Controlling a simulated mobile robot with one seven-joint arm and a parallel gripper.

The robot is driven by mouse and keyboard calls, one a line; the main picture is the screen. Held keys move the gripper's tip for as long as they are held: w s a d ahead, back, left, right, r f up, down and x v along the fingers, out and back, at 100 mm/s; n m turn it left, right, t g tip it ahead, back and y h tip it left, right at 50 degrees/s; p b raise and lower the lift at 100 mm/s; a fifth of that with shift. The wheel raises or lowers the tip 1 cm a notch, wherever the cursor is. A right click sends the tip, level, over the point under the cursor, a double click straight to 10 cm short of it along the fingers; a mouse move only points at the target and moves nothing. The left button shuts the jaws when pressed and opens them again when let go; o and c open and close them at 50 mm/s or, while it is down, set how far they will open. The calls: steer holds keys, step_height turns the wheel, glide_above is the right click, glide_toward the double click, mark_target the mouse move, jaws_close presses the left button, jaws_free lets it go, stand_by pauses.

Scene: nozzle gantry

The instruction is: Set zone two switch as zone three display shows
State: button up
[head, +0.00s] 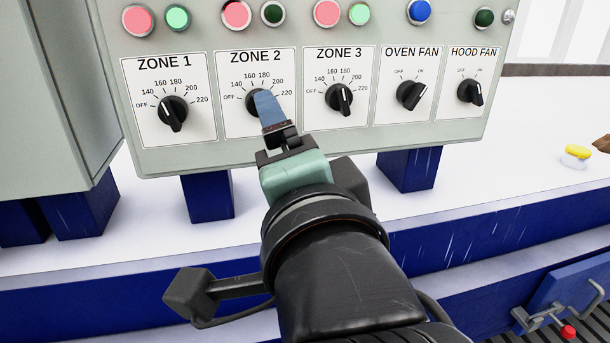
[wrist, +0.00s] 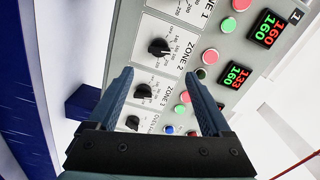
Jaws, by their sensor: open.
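The zone 2 switch (head: 252,101) is a black knob on a white dial plate, partly hidden by my finger in the head view. It shows whole in the wrist view (wrist: 159,48), just beyond my fingertips; its pointer setting is unclear. My gripper (wrist: 157,75) is open and empty, its blue fingers pointing at the panel; it also shows in the head view (head: 264,95). The zone 2 display (wrist: 233,75) reads 133 in red and 160 in green. The zone 3 display is not readable, its place mostly behind a finger. The zone 3 knob (head: 339,98) is right of zone 2.
The zone 1 knob (head: 172,113) is on the left; oven fan (head: 411,94) and hood fan (head: 470,91) knobs are on the right. The zone 1 display (wrist: 267,28) reads 160 twice. Lamps sit above the dials. A white ledge (head: 150,230) lies below.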

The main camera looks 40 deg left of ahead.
steer(key=shift+b+v, duration=0.9)
steer(key=shift+b, duration=1.2)
steer(key=w+d+r+n+t+h, duration=0.1)
steer(key=w+d+r+t+h, duration=0.35)
steer(key=d+t, duration=0.4)
steer(key=s+d+r+n+t+h, duration=0.1)
steer(key=d+r+n+t+h, duration=0.1)
steer(key=d, duration=0.4)
steer(key=s+d+r+n+t+h, duration=0.1)
steer(key=d+r+n+t+h, duration=0.1)
steer(key=d+r+t+h, duration=0.2)
steer(key=d+t+h, duration=0.1)
steer(key=d+h, duration=0.1)
steer(key=h, duration=0.1)
steer(key=shift+s+d+r, duration=0.2)
steer(key=shift+s+r, duration=0.15)
steer(key=shift+s, duration=0.05)
steer(key=shift+a, duration=0.15)
